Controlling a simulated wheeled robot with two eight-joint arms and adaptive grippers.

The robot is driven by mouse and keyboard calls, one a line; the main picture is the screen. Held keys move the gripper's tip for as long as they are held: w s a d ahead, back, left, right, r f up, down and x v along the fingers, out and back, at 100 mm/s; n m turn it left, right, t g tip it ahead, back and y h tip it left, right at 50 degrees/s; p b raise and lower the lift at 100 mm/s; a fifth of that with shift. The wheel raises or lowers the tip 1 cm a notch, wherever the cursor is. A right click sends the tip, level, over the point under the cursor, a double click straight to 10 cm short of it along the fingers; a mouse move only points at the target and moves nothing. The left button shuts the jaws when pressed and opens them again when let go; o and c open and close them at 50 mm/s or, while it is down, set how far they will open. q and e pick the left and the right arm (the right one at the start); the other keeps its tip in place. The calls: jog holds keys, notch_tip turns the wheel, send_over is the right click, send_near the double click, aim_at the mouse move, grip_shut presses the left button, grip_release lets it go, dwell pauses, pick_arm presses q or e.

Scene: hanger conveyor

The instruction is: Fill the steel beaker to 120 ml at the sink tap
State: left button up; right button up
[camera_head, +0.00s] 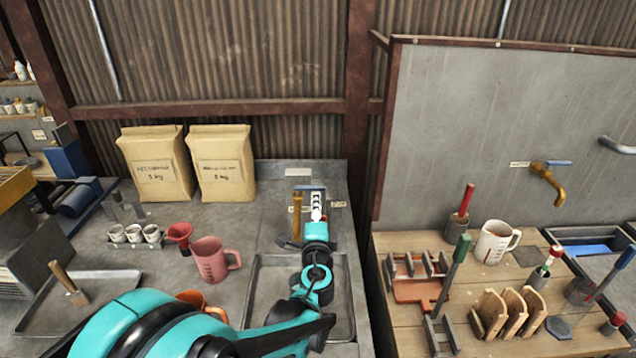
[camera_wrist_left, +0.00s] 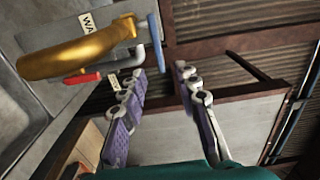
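The brass tap (camera_head: 297,217) stands at the back of the sink (camera_head: 258,290), with a blue lever on top. In the left wrist view the tap (camera_wrist_left: 80,52) and its blue lever (camera_wrist_left: 155,42) lie just beyond the fingertips. My left gripper (camera_head: 316,208) reaches over the sink beside the tap. In the left wrist view it (camera_wrist_left: 160,72) is open, with nothing between its fingers and the lever ahead of the gap. I cannot make out a steel beaker; my arm covers much of the sink. My right gripper is out of view.
A pink graduated jug (camera_head: 213,262) and a red cup (camera_head: 180,235) stand left of the sink. Two paper sacks (camera_head: 222,165) stand behind. An orange vessel (camera_head: 193,298) is partly hidden by my arm. A white mug (camera_head: 492,245) stands on the right bench.

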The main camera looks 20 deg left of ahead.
aim_at(318, 189)
pick_arm(q)
jog(key=x, duration=0.3)
jog(key=shift+w+f, duration=0.15)
jog(key=shift+w, duration=0.3)
jog(key=b+x, duration=0.1)
jog(key=x, duration=0.3)
jog(key=shift+w+f, duration=0.15)
jog(key=shift+w, duration=0.3)
jog(key=shift+w+r, duration=0.1)
jog(key=shift+r, duration=0.1)
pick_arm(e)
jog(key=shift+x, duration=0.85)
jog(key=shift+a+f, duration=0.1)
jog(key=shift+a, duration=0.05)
pick_arm(q)
grip_shut()
